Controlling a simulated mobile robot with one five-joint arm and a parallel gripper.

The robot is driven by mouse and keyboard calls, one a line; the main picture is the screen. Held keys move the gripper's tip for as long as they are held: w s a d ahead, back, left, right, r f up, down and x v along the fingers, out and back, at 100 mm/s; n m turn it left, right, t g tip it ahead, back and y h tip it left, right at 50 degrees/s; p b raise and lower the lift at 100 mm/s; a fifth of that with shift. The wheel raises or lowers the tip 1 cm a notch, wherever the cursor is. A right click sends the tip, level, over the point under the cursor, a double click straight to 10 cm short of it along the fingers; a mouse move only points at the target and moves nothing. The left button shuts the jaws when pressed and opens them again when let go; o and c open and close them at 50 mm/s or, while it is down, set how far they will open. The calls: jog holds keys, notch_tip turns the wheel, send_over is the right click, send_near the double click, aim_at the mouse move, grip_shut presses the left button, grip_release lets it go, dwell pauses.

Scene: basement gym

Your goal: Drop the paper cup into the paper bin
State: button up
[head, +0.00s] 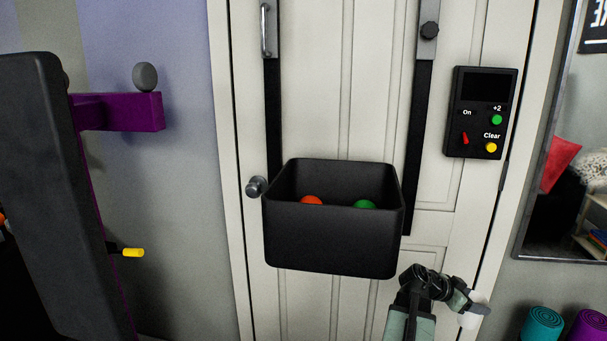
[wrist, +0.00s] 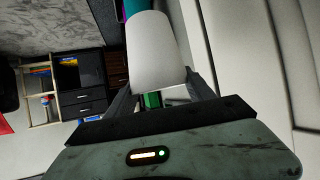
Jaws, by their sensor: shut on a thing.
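The paper cup (wrist: 154,52) is plain white and sits between the fingers of my gripper (wrist: 160,92) in the wrist view. The gripper is shut on it. In the head view the white cup (head: 474,318) shows small at the lower right, partly hidden by my gripper (head: 468,298). It is in front of the door's right side, right of and lower than a black open-topped box. I cannot identify a paper bin with certainty in either view.
The black box (head: 332,240) hangs by straps on the white door (head: 350,110) and holds an orange and a green ball. A scoreboard (head: 480,112) and mirror are at right. Purple-framed gym equipment (head: 120,112) stands at left. The wrist view shows a dark drawer unit (wrist: 82,92).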

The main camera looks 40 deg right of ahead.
jog(key=w+f+b, duration=0.3)
jog(key=f+b, duration=0.8)
jog(key=f, duration=0.2)
jog(key=w+a+f+b, duration=0.1)
jog(key=w+f+b, duration=0.2)
jog(key=f+b, duration=0.8)
jog(key=shift+f+b, duration=0.3)
jog(key=shift+f, duration=0.6)
notch_tip(320, 180, down, 6)
jog(key=b, duration=0.6)
jog(key=shift+w, duration=0.1)
jog(key=shift+r, duration=0.1)
jog(key=o, duration=1.4)
jog(key=shift+c, duration=0.2)
jog(key=shift+a, duration=0.1)
jog(key=p+v, duration=0.3)
jog(key=v, duration=0.4)
jog(key=shift+a+p, duration=0.3)
jog(key=shift+p, duration=0.1)
